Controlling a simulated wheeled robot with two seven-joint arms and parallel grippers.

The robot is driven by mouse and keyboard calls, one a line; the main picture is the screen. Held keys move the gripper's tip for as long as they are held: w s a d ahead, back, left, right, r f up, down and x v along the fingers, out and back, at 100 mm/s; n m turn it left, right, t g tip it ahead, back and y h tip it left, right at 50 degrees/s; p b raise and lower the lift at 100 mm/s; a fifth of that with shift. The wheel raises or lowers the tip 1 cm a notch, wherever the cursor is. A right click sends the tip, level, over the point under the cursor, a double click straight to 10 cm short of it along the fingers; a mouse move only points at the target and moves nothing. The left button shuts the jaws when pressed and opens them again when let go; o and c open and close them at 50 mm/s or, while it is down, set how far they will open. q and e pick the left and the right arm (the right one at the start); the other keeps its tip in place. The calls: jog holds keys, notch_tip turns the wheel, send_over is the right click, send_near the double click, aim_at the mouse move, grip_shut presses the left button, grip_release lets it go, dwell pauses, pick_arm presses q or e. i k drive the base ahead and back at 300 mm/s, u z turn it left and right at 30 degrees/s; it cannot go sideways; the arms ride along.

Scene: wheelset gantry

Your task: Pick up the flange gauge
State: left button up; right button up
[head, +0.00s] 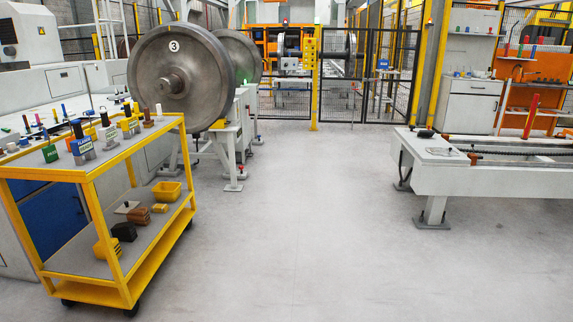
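A yellow-framed cart (92,182) stands at the left with a grey top shelf. Several small upright tools in stands line that shelf, with blue, green and yellow labels. One with a black handle (77,128) stands in a holder with a blue label (83,146) whose small lettering I cannot read for certain. Another black-handled one (105,119) stands behind it with a green label. I cannot tell for sure which of them is the flange gauge. Neither of my grippers is in view.
A wheelset with a wheel marked 3 (168,77) stands on supports behind the cart. A pale bench (460,170) stands at the right. The grey floor (300,230) between is clear. Fencing closes the back.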

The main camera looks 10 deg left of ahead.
aim_at(84, 146)
jog(key=u, duration=0.3)
jog(key=i, duration=2)
jog(key=u, duration=0.9)
